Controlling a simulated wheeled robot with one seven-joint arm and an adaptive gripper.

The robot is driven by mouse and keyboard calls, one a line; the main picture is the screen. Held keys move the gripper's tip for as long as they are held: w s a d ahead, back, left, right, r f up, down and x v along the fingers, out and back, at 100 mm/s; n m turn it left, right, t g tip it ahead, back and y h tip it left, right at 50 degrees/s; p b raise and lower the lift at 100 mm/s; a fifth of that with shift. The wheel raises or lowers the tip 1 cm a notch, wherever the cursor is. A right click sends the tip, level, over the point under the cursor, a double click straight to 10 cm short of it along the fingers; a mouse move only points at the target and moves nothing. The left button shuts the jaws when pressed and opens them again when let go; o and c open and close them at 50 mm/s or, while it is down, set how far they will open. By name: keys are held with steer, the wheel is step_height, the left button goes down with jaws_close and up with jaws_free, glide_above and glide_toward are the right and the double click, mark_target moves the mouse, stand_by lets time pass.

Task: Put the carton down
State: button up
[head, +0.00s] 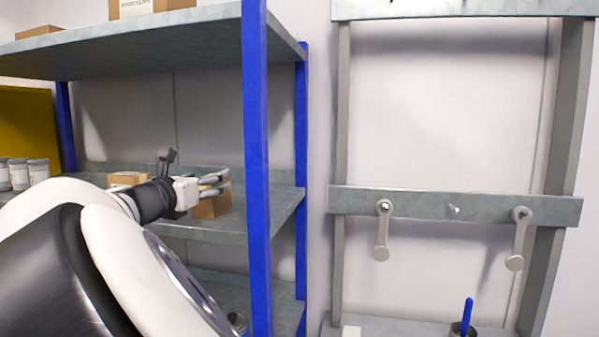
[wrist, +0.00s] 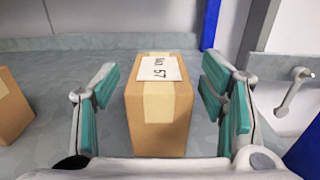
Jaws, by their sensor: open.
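A brown carton with tape and a white label (wrist: 160,108) stands upright on the grey metal shelf (wrist: 75,88) in the wrist view. My gripper (wrist: 160,88) is open, with one green-padded finger on each side of the carton and a visible gap on both sides. In the head view the carton (head: 211,206) is on the middle shelf (head: 245,226), partly hidden by my gripper (head: 217,180).
Another carton (wrist: 12,108) stands to the left on the same shelf. A blue post (head: 257,150) rises in front of the shelf's right end. White jars (head: 20,174) stand at far left. A grey rack with hanging cranks (head: 382,230) is to the right.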

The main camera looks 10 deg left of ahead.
steer(key=s+p, duration=0.4)
steer(key=s, duration=0.5)
steer(key=shift+s+a+p, duration=0.2)
steer(key=shift+a+p, duration=0.15)
steer(key=shift+f, duration=0.1)
